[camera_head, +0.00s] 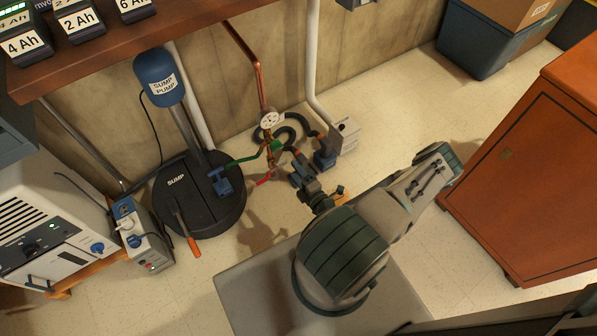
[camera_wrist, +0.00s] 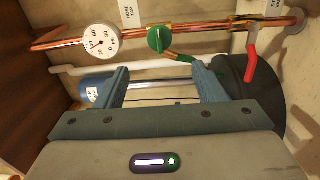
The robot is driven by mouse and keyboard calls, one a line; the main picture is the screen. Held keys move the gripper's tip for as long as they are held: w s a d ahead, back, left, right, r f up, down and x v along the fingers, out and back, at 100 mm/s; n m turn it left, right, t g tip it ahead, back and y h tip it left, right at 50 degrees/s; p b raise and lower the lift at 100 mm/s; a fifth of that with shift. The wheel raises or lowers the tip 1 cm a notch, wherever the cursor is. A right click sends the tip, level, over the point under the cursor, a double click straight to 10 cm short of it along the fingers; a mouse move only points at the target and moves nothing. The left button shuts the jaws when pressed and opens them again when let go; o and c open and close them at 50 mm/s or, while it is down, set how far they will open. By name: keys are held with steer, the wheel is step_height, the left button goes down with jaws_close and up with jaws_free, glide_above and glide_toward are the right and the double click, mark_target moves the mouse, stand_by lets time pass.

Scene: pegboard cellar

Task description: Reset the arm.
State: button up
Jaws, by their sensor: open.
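My gripper (camera_wrist: 160,72) is open, with its two blue fingers spread apart and nothing between them. In the wrist view it faces a copper pipe (camera_wrist: 205,29) on the wall with a white gauge (camera_wrist: 99,42), a green valve lever (camera_wrist: 179,57) and a red lever (camera_wrist: 250,66). The green lever's end shows close to the right fingertip; whether they touch cannot be told. My arm (camera_head: 345,255) is bent in the head view, its end reaching toward the pipe. The gauge (camera_head: 269,119) and green lever (camera_head: 246,159) show there beyond it.
A blue sump pump (camera_head: 159,78) stands over a black sump lid (camera_head: 190,212) at left. A wooden shelf (camera_head: 130,32) with labelled batteries overhangs it. A grey-white machine (camera_head: 45,215) stands far left, an orange cabinet (camera_head: 525,175) at right.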

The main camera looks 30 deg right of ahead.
steer(key=s+a+r+n+g+y+p, duration=0.1)
steer(key=a+r+n+g+y+p, duration=0.3)
steer(key=r+n, duration=0.7)
steer(key=a+r+n+g+y+p, duration=0.4)
steer(key=r+n+g, duration=0.4)
steer(key=r, duration=0.5)
steer(key=s+a+r+n+g+y+p, duration=0.15)
steer(key=r+n+g+y+p, duration=0.3)
steer(key=r+n, duration=0.7)
steer(key=s+r+n+h+p, duration=0.3)
steer(key=r+n, duration=0.4)
steer(key=r, duration=0.5)
steer(key=s+a+r+n+t+h+p, duration=0.1)
steer(key=s+r+n+h+p, duration=0.3)
steer(key=r, duration=0.8)
steer(key=s+a+r+n+h+p, duration=0.1)
steer(key=s+r+n+h+p, duration=0.2)
steer(key=r+n+h+p, duration=0.4)
steer(key=shift+s+a+r+n+p, duration=0.2)
steer(key=shift+r+n+p, duration=0.15)
steer(key=shift+r+n, duration=2.15)
steer(key=shift+r+m, duration=0.3)
steer(key=shift+m, duration=0.05)
steer(key=shift+c, duration=0.3)
